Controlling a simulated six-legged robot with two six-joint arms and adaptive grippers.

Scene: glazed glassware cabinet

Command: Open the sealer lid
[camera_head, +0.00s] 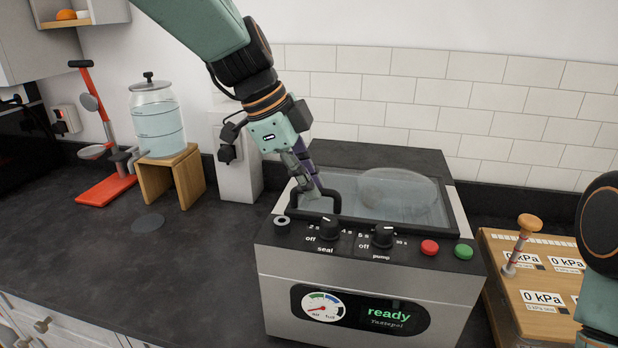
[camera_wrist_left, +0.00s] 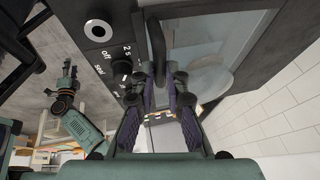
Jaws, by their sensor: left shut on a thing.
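The vacuum sealer (camera_head: 278,268) is a grey box with a black control panel on the counter. Its lid (camera_head: 432,212) is a clear pane with a dark frame and a rounded bulge, and it looks down on the box. A dark loop handle (camera_head: 337,204) stands at the lid's front left. My left gripper (camera_head: 309,188) comes from above and is shut on this handle. In the left wrist view the handle (camera_wrist_left: 157,42) runs between the fingers. My right gripper (camera_wrist_left: 68,74) shows small in the left wrist view, away from the lid; its jaw state is unclear.
Seal and pump knobs, a red button (camera_head: 429,247) and a green button (camera_head: 463,251) line the panel. The display reads "ready". A wooden gauge box (camera_head: 532,297) stands right. A glass water jar (camera_head: 157,120) on a wooden stand and a red tool stand (camera_head: 105,188) are left.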

